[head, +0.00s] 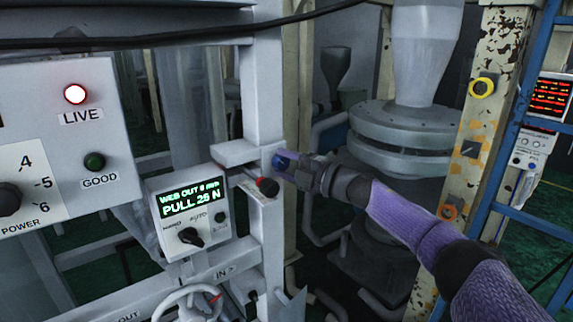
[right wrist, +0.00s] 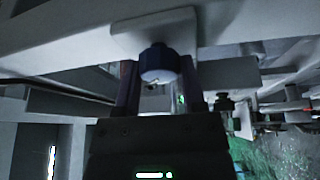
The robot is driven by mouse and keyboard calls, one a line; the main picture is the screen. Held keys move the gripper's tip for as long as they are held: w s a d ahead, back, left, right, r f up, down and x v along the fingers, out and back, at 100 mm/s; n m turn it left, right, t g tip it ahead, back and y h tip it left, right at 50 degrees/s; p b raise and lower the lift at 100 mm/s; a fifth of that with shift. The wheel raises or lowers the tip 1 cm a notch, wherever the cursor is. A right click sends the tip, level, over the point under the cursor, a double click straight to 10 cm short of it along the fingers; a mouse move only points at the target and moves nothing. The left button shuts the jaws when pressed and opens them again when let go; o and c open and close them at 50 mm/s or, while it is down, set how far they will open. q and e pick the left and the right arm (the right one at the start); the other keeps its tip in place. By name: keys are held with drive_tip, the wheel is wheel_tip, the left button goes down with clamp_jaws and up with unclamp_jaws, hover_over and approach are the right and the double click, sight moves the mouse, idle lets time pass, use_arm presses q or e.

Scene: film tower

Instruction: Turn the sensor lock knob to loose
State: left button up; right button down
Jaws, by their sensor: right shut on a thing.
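A dark blue knob, which I take for the sensor lock knob (head: 279,162), sits on a grey bracket (head: 234,152) at the white upright frame, in the middle of the head view. In the right wrist view the knob (right wrist: 158,64) has a pale end face and stands out from a light mounting plate (right wrist: 150,30). My right gripper (head: 287,164) reaches it from the right and is shut on it, one finger on each side. Its fingers (right wrist: 159,88) also show in the right wrist view. Loose or tight markings cannot be read. My left gripper is not in view.
A black-and-red lever knob (head: 267,187) sits just below the gripper. A display box (head: 190,215) reads "PULL 25 N". A white handwheel (head: 188,305) is lower left. A panel (head: 60,140) has a lit LIVE lamp (head: 75,94). A blue ladder (head: 513,150) stands right.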

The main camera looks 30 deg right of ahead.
drive_tip(key=shift+c, duration=0.9)
unclamp_jaws()
drive_tip(key=r+b+v, duration=0.1)
drive_tip(key=b+v, duration=0.4)
drive_tip(key=v, duration=0.4)
drive_tip(key=shift+s+d+f+b, duration=0.2)
drive_tip(key=shift+s+f+b, duration=0.15)
drive_tip(key=shift+f, duration=0.2)
